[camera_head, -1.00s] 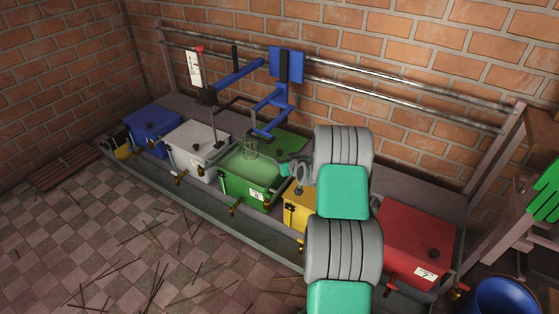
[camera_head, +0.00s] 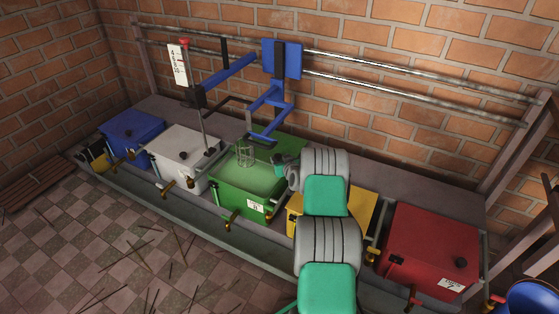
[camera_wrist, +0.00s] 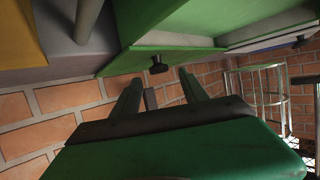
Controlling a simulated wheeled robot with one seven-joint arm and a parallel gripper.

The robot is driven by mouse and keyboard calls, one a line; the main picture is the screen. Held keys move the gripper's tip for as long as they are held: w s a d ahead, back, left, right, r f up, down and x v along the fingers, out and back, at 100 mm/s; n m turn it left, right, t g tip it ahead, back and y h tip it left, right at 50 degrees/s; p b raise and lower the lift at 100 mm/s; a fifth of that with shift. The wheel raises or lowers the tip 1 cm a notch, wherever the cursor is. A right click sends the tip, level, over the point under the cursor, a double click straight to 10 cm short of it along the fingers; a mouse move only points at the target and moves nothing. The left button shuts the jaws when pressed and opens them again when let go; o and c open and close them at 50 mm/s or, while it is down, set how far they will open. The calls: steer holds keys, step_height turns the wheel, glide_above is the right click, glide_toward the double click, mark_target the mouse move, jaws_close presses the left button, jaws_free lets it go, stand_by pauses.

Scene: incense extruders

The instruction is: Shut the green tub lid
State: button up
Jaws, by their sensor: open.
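The green tub (camera_head: 238,201) stands between the white and yellow tubs, with its top open. Its green lid (camera_head: 290,147) is raised at the back of the tub, partly hidden by my arm. The wrist view shows the green lid (camera_wrist: 125,66) with a dark knob (camera_wrist: 158,65) on it, and part of the green tub (camera_wrist: 175,15). My gripper (camera_wrist: 160,84) is open there, its two fingers apart on either side of the knob as seen, with no clear contact. In the head view my gripper (camera_head: 277,162) is small and partly hidden near the tub's right rear.
A wire basket (camera_head: 246,156) hangs over the green tub from a blue frame (camera_head: 268,110) on wall rails. The white tub (camera_head: 182,155) and blue tub (camera_head: 131,132) stand left; the yellow tub (camera_head: 358,205) and red tub (camera_head: 430,245) right. Sticks litter the floor.

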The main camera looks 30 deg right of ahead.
steer(key=x, duration=0.2)
steer(key=shift+w+d+f+b, duration=0.1)
steer(key=shift+w+b, duration=0.15)
steer(key=shift+b, duration=0.05)
jaws_close()
stand_by(0.3)
stand_by(0.9)
